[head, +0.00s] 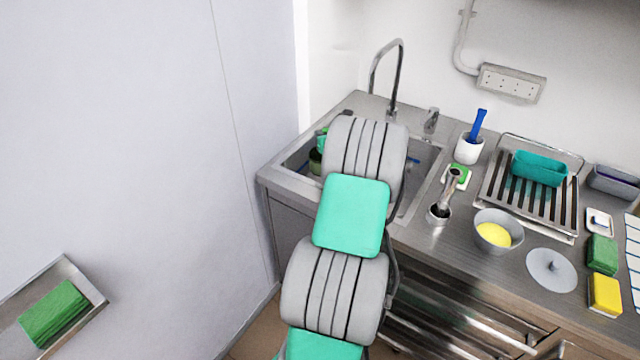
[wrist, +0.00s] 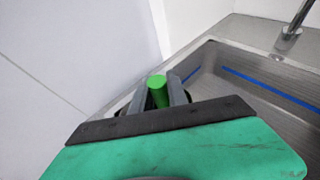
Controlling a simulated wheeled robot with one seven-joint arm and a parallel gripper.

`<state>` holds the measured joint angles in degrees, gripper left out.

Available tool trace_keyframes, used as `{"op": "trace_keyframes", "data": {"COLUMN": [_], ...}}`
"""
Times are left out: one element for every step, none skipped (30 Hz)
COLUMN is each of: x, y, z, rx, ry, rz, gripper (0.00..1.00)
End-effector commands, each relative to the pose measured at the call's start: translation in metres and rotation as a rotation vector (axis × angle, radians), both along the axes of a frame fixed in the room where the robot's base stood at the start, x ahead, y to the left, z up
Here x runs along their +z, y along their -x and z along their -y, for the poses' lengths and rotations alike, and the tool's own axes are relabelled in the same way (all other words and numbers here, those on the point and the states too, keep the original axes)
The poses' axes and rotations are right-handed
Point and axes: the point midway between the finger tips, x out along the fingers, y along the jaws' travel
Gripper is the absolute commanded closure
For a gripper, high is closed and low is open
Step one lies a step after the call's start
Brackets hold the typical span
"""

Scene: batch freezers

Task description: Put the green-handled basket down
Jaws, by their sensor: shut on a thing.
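The green handle (wrist: 157,82) of the basket shows in the wrist view between the two grey fingers of my gripper (wrist: 160,96), which is shut on it. The basket's body is almost wholly hidden behind my gripper; only a dark edge shows at the left. In the head view a bit of green (head: 317,160) shows beside my arm over the left end of the steel sink (head: 421,190). My arm hides my gripper there. I cannot tell whether the basket touches the sink's bottom or rim.
A tall tap (head: 393,80) stands behind the sink. To its right on the counter are a white cup with a blue brush (head: 468,149), a draining rack (head: 497,205), a grey bowl (head: 495,232) and sponges (head: 602,254). A wall (head: 110,130) closes the left side.

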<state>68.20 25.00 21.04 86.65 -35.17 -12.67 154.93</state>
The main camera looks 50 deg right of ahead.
Motion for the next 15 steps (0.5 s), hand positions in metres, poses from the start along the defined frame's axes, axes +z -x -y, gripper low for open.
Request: {"op": "trace_keyframes", "data": {"x": [-0.011,-0.018,-0.027,-0.034,-0.039,-0.045,-0.049,-0.052,-0.058,-0.062,-0.067,-0.075,-0.079,-0.084,-0.088], "y": [0.001,0.001,0.000,0.000,0.000,0.000,0.000,0.000,0.000,0.000,0.000,0.000,0.000,0.000,0.000], "z": [-0.001,-0.001,-0.001,-0.001,-0.001,-0.001,-0.001,-0.001,-0.001,-0.002,-0.002,-0.002,-0.002,-0.002,-0.002], "rx": [-0.001,0.000,0.000,0.001,0.000,0.002,0.002,0.002,0.002,0.002,0.002,0.003,0.002,0.003,0.003], "ry": [-0.007,-0.008,-0.008,-0.007,-0.006,-0.005,-0.004,-0.003,-0.004,-0.005,-0.006,-0.006,-0.004,-0.005,-0.004], "rz": [-0.003,-0.003,-0.002,-0.003,-0.001,-0.001,-0.001,-0.002,-0.001,-0.002,-0.002,-0.002,-0.002,-0.002,-0.001], "gripper": [1.00,1.00,1.00,1.00,1.00,1.00,1.00,1.00,1.00,1.00,1.00,1.00,1.00,1.00,1.00]}}
